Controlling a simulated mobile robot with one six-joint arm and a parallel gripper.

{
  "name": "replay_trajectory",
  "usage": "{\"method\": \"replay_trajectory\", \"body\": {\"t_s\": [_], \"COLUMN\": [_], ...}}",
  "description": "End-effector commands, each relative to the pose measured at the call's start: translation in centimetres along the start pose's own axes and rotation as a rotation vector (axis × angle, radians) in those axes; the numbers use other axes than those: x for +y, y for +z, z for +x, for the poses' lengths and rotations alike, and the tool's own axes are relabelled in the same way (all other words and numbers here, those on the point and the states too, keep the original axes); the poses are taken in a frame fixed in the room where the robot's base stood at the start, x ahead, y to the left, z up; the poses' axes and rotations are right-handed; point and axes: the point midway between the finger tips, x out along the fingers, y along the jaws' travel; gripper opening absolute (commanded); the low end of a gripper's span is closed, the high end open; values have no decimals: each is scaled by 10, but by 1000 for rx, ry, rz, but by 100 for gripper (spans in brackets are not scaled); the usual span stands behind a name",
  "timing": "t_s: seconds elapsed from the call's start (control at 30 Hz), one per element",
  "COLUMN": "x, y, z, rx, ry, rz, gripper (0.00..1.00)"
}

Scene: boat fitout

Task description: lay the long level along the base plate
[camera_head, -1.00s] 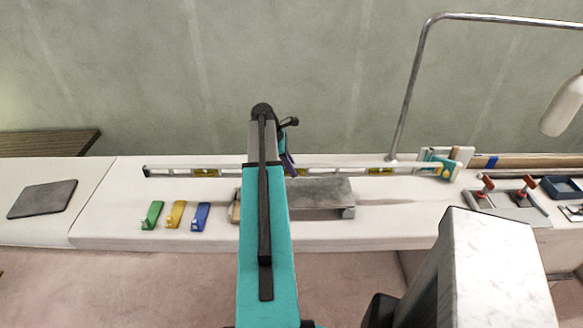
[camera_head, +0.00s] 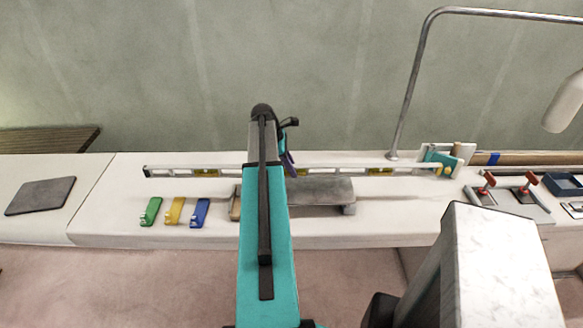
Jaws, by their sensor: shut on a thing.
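The long level (camera_head: 340,170) is a pale bar with yellow vial windows. It lies left to right along the back of the white bench, behind the base plate. My gripper (camera_head: 288,168) is shut on the level near its middle; my own arm hides much of the grip. The base plate (camera_head: 320,189) is a grey slab, low on the bench just in front of the level. My arm covers its left part. Whether the level touches the bench or is held slightly above it, I cannot tell.
Green (camera_head: 151,211), yellow (camera_head: 174,211) and blue (camera_head: 200,212) small clamp-like pieces stand at the front left. A dark grey pad (camera_head: 41,196) lies far left. A lamp pole (camera_head: 405,100) rises behind the level. Red-handled clamps (camera_head: 486,184) and a blue tray (camera_head: 563,184) are at right.

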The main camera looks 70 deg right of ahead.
Motion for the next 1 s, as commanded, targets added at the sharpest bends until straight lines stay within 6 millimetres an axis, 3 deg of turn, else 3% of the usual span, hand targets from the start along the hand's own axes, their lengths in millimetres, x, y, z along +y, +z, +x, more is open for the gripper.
{"method": "replay_trajectory", "body": {"t_s": [1.0], "x": [0], "y": [-15], "z": [36], "rx": [-1], "ry": [1], "rz": [0], "gripper": [0]}}
